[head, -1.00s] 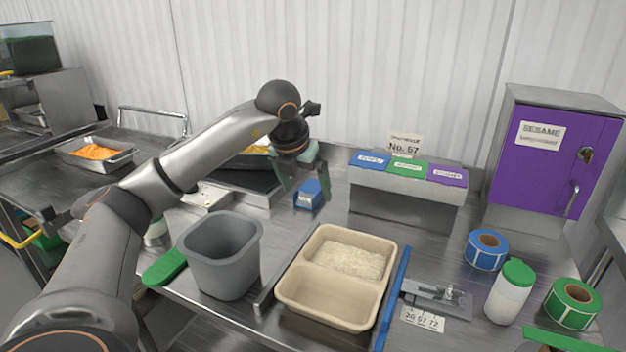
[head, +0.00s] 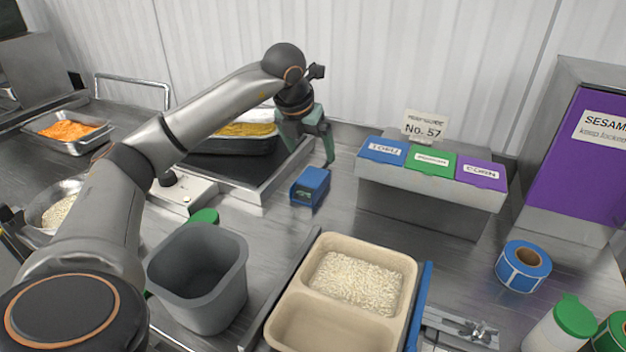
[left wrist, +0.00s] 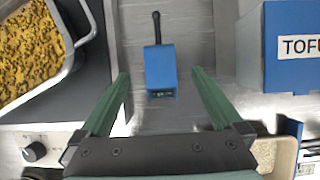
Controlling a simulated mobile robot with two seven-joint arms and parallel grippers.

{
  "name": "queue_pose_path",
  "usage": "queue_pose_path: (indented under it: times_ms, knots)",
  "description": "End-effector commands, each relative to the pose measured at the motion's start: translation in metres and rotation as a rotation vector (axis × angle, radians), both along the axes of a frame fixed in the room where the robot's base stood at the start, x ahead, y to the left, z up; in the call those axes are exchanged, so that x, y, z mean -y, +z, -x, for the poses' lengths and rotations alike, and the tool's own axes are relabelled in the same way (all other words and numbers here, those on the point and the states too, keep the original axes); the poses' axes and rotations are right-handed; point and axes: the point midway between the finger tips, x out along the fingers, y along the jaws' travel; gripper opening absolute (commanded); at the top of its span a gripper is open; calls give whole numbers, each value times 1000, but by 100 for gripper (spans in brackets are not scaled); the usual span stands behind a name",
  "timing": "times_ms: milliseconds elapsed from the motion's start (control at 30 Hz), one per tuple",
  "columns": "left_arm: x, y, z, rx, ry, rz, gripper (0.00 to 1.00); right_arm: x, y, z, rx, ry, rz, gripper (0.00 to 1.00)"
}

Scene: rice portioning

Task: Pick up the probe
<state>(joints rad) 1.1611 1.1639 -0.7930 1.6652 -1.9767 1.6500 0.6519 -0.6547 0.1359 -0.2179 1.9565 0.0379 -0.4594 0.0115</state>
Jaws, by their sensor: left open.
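The probe is a small blue box (head: 310,187) with a dark display on its front, standing on the steel counter behind the rice tray. In the left wrist view the blue box (left wrist: 160,68) has a black stem pointing away from me, and it lies between the two green fingers. My left gripper (head: 310,150) is open and empty. In the head view it is just above and behind the box, not visibly touching it. The left wrist view shows the open fingers (left wrist: 161,78) with a gap on each side. My right gripper is not in view.
A scale (head: 182,193) and a dark pan of yellow food (head: 240,146) are left of the probe. The topping bin stand (head: 430,190) is on the right. A grey bin (head: 198,278) and a beige tray with rice (head: 408,262) are in front.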

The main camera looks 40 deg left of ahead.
Motion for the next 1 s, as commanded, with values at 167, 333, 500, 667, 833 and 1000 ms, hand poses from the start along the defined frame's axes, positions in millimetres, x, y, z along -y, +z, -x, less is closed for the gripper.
queue_pose_path:
  times_ms: [167,333,500,667,833,1000]
  knots:
    - [-3,-30,-12,-4,0,1,100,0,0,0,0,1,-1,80]
    - [-5,-42,-18,-1,0,1,100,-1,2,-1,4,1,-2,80]
    - [-9,-60,-26,-5,-1,0,100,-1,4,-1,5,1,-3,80]
    - [-13,-81,-36,-4,0,1,100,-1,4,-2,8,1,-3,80]
    - [-14,-89,-40,-2,-1,0,100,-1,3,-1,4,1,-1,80]
    - [-14,-89,-40,-1,-1,0,100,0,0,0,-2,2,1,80]
